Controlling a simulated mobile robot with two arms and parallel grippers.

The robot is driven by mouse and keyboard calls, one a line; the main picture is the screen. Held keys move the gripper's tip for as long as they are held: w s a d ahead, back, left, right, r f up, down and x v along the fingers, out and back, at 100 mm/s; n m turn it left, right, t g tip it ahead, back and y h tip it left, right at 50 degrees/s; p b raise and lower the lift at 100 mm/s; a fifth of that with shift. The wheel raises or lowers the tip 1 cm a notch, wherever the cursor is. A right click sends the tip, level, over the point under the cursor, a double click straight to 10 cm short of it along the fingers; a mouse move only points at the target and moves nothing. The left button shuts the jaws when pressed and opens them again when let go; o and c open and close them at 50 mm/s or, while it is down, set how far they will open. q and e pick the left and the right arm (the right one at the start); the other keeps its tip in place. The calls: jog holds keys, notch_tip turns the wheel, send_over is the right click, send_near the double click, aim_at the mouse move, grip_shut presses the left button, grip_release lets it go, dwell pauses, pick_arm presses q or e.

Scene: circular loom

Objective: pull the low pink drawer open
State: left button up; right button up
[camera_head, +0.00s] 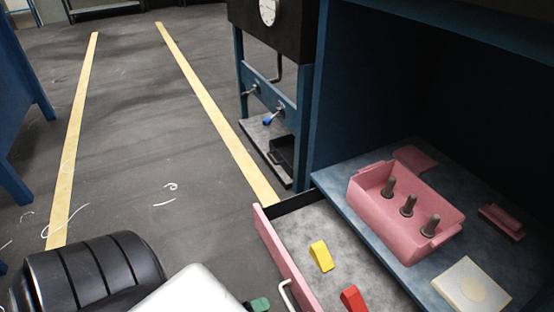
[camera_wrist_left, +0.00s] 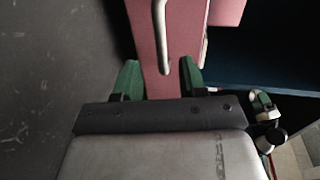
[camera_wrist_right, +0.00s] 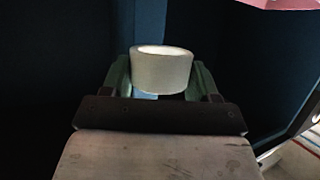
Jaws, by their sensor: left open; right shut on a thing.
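The pink drawer (camera_head: 287,262) stands partly out from the blue cabinet, its grey interior showing. Its pale bar handle (camera_head: 286,294) is on the pink front, at the bottom of the head view. In the left wrist view the handle (camera_wrist_left: 160,40) runs down to between the green fingertips of my left gripper (camera_wrist_left: 158,80), which is open. One green fingertip shows in the head view, just left of the handle. I cannot tell whether they touch. My right gripper (camera_wrist_right: 160,75) is shut on a cream roll (camera_wrist_right: 162,72); it is outside the head view.
A yellow piece (camera_head: 321,256) and a red piece (camera_head: 354,300) lie in the drawer. On the blue shelf (camera_head: 345,190) are a pink bin (camera_head: 385,215) with dark pegs, a small pink block (camera_head: 502,222) and a cream square (camera_head: 470,287). Dark floor is free at left.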

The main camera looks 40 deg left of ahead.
pick_arm(q)
jog(key=p+v, duration=0.1)
jog(key=v, duration=0.2)
jog(key=shift+s+a, duration=0.1)
jog(key=shift+s, duration=0.2)
dwell(0.4)
